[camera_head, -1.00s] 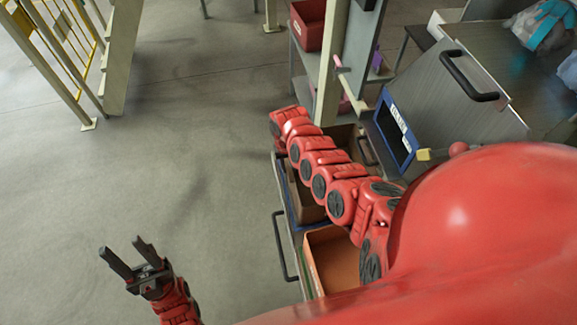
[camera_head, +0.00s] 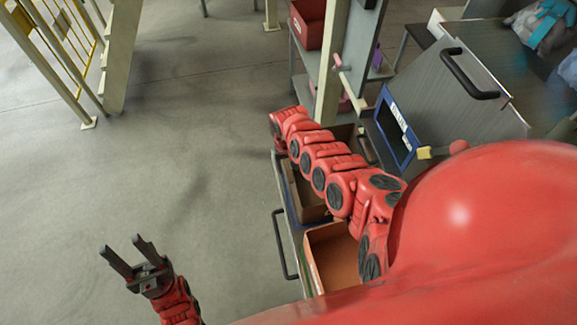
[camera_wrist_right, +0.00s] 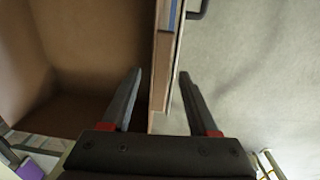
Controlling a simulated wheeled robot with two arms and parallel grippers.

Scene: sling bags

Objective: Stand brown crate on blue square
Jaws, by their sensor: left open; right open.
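The brown crate (camera_head: 306,198) sits on the cart, partly hidden under my right arm in the head view. In the right wrist view, my right gripper (camera_wrist_right: 160,75) is open, with its fingers on either side of a wall of the brown crate (camera_wrist_right: 160,60). One finger is over the crate's inside and the other is outside. The right gripper is hidden in the head view. My left gripper (camera_head: 120,243) is open and empty over the floor. A blue edging (camera_head: 292,207) shows beside the brown crate; I cannot tell if it is the blue square.
An orange-brown crate (camera_head: 333,260) stands nearer on the cart, with a black handle (camera_head: 283,245) at the cart's side. A tilted grey panel with a handle (camera_head: 468,75) stands to the right. A red bin (camera_head: 309,24) is on a shelf behind.

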